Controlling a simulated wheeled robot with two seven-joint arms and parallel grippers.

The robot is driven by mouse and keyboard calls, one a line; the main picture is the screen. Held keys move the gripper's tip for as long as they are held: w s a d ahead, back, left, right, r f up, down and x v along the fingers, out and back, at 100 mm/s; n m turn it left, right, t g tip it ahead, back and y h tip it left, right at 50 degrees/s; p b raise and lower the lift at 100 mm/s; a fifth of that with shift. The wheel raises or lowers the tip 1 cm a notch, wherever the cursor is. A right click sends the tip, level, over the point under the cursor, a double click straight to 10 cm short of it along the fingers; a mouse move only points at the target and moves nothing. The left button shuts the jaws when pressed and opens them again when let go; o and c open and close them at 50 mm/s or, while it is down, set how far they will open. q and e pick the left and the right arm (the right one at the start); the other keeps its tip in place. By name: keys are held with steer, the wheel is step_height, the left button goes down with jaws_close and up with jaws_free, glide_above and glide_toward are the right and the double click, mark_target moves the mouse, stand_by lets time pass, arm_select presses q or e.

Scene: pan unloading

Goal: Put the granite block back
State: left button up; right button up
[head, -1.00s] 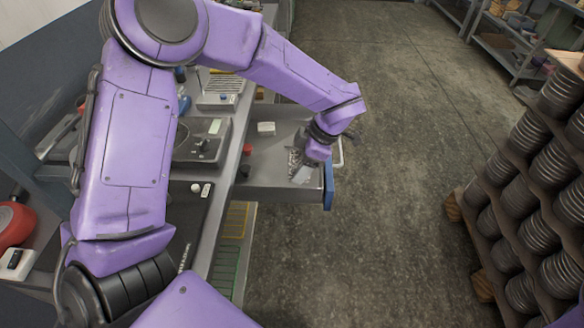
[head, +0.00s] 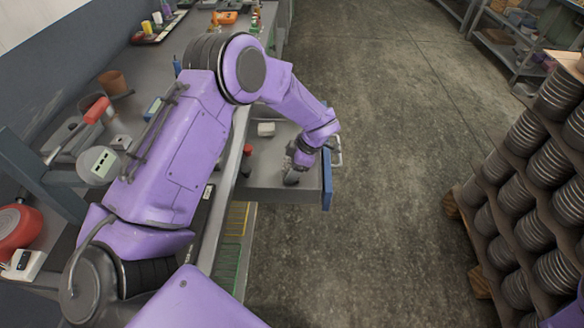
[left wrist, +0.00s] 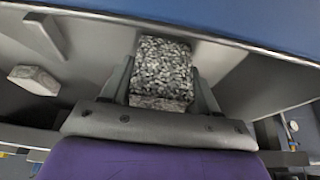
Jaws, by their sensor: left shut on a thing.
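The granite block (left wrist: 162,70), speckled black, white and grey, sits between the fingers of my left gripper (left wrist: 162,88) in the left wrist view. The fingers are shut on its two sides. In the head view my left gripper (head: 291,178) points down inside the open grey drawer (head: 262,178), near its blue front (head: 327,185). The block is mostly hidden there by the gripper. I cannot tell whether it touches the drawer floor. My right gripper is not in view.
In the drawer, a pale block (head: 266,129) lies toward the back and a small red-topped item (head: 247,151) stands at the left. The workbench at left holds a red-handled tool (head: 97,110) and a brown pot (head: 112,82). Stacked dark discs (head: 530,200) stand at right; the floor between is clear.

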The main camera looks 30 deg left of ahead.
arm_select(q)
steer(key=o, duration=1.6)
steer(key=shift+f, duration=0.1)
steer(key=b+v, duration=0.1)
steer(key=v, duration=1.1)
steer(key=shift+w, duration=0.1)
